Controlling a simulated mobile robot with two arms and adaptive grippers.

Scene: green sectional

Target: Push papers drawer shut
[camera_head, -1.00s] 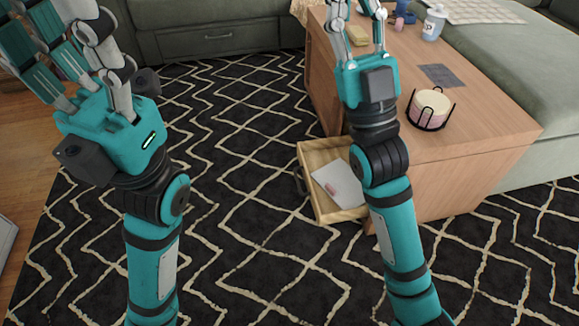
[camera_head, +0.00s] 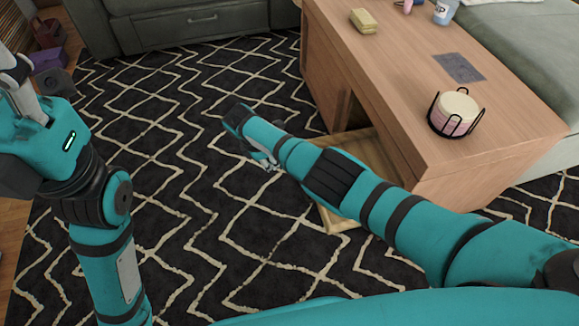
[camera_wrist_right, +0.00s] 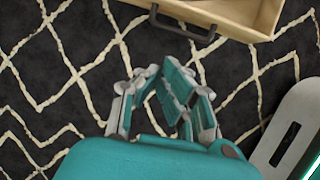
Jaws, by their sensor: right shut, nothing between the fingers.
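The pale wooden drawer (camera_head: 340,222) stands open from the near side of the wooden table (camera_head: 425,90). My right arm crosses in front of it in the head view and hides most of its inside, including the papers. The right wrist view shows the drawer's front wall (camera_wrist_right: 225,18) and dark handle (camera_wrist_right: 183,22) at the top. My right gripper (camera_wrist_right: 168,78) is shut and empty, over the rug just outside the drawer front, apart from the handle.
A green sofa (camera_head: 205,20) stands behind. The patterned rug (camera_head: 190,200) left of the drawer is clear.

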